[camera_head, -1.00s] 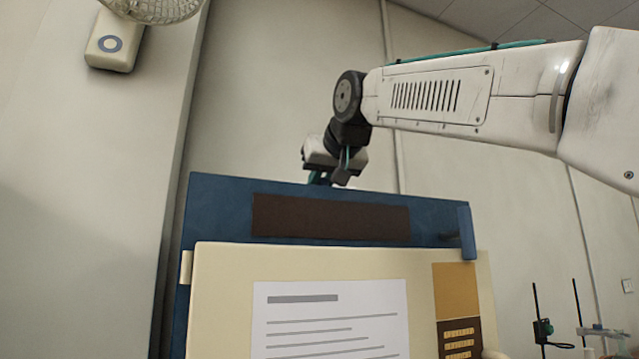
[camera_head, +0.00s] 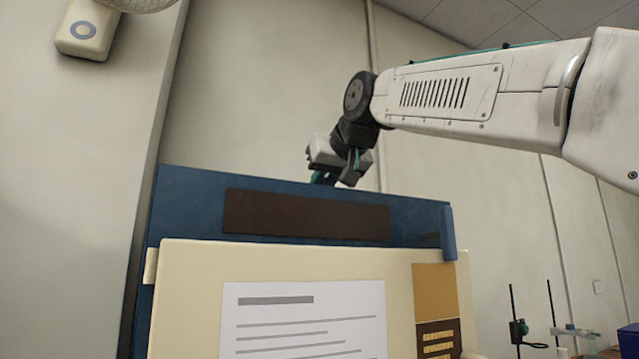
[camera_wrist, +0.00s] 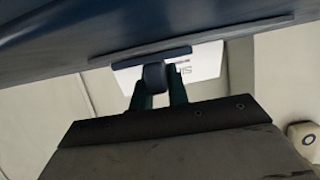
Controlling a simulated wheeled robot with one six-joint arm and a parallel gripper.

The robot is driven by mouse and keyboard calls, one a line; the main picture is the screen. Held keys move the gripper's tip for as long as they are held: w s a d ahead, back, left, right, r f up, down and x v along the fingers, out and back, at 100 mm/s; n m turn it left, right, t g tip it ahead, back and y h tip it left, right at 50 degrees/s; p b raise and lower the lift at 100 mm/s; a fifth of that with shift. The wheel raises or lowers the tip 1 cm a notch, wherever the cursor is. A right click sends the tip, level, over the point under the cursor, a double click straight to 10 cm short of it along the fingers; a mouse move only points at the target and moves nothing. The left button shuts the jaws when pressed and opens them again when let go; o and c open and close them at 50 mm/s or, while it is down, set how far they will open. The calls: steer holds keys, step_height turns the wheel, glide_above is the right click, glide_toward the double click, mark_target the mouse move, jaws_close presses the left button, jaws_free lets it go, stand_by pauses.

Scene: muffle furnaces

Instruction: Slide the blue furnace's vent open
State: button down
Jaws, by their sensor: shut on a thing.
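The blue furnace (camera_head: 420,215) stands upright in the head view, with a cream front panel (camera_head: 200,262) and a dark brown strip above it. My gripper (camera_head: 325,180) is at the top of the furnace, near the middle of its width; its fingertips are partly hidden there. In the wrist view, the teal fingers of my gripper (camera_wrist: 156,90) are shut on a dark blue vent knob (camera_wrist: 153,76). The knob sits at a thin blue vent plate (camera_wrist: 138,58) along the furnace body (camera_wrist: 100,30). The vent opening itself is not visible.
A white wall device (camera_head: 83,30) is at the upper left. A lab stand (camera_head: 518,328) and glassware are at the lower right, with a dark blue box (camera_head: 628,338) at the edge. The wall behind the furnace is clear around my arm.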

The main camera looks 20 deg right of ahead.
steer(key=c, duration=1.6)
jaws_free()
steer(key=shift+d, duration=0.15)
steer(key=shift+c, duration=0.2)
steer(key=shift+o, duration=1.4)
steer(key=shift+d, duration=0.2)
steer(key=shift+a, duration=0.15)
steer(key=shift+s+r, duration=0.15)
steer(key=shift+s, duration=0.15)
steer(key=v, duration=0.7)
steer(key=shift+s, duration=0.15)
